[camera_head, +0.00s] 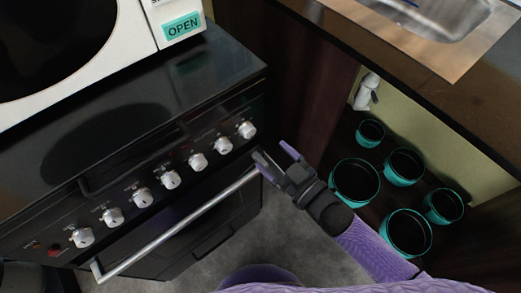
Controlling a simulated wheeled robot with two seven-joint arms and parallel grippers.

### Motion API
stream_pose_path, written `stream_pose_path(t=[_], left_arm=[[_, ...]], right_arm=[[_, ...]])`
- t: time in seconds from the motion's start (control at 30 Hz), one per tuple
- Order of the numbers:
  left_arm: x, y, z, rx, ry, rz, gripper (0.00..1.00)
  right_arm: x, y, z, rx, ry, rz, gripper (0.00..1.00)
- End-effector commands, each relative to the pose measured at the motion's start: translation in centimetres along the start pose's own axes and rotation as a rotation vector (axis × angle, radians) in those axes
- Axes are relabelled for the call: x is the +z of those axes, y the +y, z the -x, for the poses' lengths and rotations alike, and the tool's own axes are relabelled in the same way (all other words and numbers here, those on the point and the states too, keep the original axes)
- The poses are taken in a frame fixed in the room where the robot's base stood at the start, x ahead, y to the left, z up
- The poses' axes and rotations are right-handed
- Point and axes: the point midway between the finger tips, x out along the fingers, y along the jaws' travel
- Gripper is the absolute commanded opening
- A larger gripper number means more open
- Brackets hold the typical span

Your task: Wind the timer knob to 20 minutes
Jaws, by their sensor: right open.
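The black stove (225,75) has a row of several silver knobs on its front panel. The knob at the right end (247,130) is closest to my right gripper; another knob (223,146) sits just left of it. The knob labels are too small to read, so I cannot tell which is the timer knob. My right gripper (273,152) is open and empty, in front of the stove's right end, below and right of the end knob and apart from it. Its fingers point up and left. My left gripper is not in view.
The oven door handle (180,222) runs below the knobs, its right end close to my right gripper. A white microwave (130,45) with a teal OPEN button stands on the stove. At right are several teal-rimmed pots (407,252) under a counter with a sink (425,25).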

Motion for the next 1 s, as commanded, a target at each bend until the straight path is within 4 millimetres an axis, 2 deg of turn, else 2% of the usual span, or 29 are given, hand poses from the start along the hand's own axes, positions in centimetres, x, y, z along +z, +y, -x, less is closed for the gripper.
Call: stream_pose_path(t=[0.1,0.3,0.47,0.7,1.0], left_arm=[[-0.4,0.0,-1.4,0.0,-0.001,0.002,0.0],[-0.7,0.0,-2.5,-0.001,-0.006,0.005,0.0],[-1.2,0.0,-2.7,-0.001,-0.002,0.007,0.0],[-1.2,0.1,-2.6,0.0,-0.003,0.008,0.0],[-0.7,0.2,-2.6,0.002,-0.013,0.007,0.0]], right_arm=[[0.4,-0.1,-3.2,0.0,0.004,-0.001,0.83],[0.3,-0.1,-6.6,0.0,0.001,-0.005,0.83],[0.1,-0.1,-7.5,0.0,0.0,-0.004,0.83],[0.0,-0.1,-7.6,0.0,0.0,-0.005,0.81],[0.1,-0.1,-7.6,0.0,0.0,-0.005,0.18]])
